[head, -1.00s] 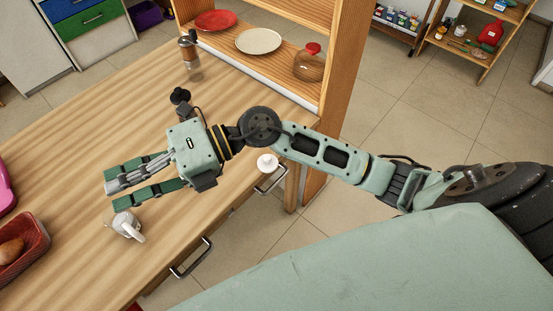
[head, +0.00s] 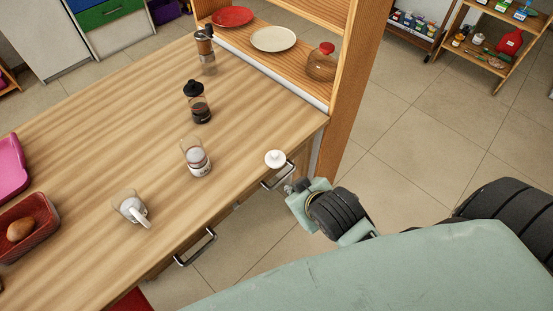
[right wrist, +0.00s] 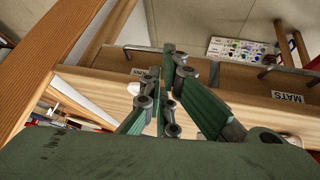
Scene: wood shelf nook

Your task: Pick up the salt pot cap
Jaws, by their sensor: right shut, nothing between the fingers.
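The white salt pot cap (head: 275,158), with a small knob, sits on the wooden table (head: 130,120) near its right front edge. The open glass salt pot (head: 196,160), with white salt low inside, stands upright to its left, apart from it. My right gripper (right wrist: 165,62) shows in the right wrist view, shut and empty, with drawer fronts of the table behind it. In the head view only part of my right arm shows, beside the table's front edge; its fingers are hidden. My left gripper is in neither view.
A black-capped jar (head: 197,103), a grinder (head: 205,50) and a white mug (head: 131,207) stand on the table. A red basket (head: 48,228) is at the left. The shelf post (head: 352,90) rises behind the cap. Drawer handles (head: 195,247) stick out at the front.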

